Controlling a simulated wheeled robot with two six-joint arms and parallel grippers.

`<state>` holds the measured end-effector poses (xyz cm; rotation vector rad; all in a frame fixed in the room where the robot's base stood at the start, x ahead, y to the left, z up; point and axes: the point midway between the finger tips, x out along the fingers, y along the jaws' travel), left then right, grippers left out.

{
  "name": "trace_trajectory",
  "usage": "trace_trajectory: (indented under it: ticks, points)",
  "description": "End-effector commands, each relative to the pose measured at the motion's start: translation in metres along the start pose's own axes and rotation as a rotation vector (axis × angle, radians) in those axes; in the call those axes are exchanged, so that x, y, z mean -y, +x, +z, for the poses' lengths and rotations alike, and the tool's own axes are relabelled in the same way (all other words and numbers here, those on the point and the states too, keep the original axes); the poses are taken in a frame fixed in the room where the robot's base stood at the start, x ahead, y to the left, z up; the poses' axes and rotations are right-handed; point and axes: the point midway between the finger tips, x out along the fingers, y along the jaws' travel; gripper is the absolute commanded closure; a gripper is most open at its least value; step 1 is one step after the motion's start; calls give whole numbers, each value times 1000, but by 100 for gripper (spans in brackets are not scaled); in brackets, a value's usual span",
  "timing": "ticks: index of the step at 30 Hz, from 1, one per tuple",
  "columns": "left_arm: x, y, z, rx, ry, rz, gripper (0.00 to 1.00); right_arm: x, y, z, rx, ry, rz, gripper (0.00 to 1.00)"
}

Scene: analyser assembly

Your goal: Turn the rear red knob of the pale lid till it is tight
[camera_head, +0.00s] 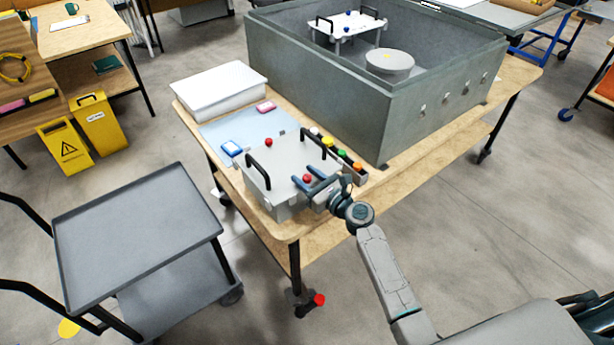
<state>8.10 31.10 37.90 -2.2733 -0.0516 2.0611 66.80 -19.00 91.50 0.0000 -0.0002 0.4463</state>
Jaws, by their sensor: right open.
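The pale lid (278,168) sits on a box near the table's front corner, with a black handle on each side. One red knob (268,142) is at the lid's far edge, clear of my gripper. Another red knob (307,178) is at its near right side. My right gripper (304,174) is open, with its two dark fingers on either side of this nearer knob. I cannot tell whether the fingers touch it. The wrist covers the lid's near right corner. My left gripper is not in view.
A row of coloured knobs (343,153) lies right of the lid. A blue mat (235,128) with a blue and a pink item is behind it, beside a white box (219,90). A large grey open tank (330,95) fills the table's back. A grey cart (135,235) stands left.

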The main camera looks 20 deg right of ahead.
Motion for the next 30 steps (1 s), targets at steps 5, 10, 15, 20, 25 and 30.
trace_trajectory:
  ticks: [5, 10, 15, 20, 25, 30]
  points:
    - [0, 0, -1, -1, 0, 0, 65, 0, 0, 0, 0, 0, 0, 65]
    - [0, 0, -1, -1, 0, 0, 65, 0, 0, 0, 0, 0, 0, 98]
    - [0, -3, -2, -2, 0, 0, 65, 0, 0, 1, 0, 1, -17, 100]
    - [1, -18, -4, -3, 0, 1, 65, -2, 0, 4, 1, 5, -129, 100]
    - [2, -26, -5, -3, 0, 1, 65, -1, 1, 2, 0, 4, -281, 100]
    - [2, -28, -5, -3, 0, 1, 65, 0, 0, 1, 1, 2, -372, 100]
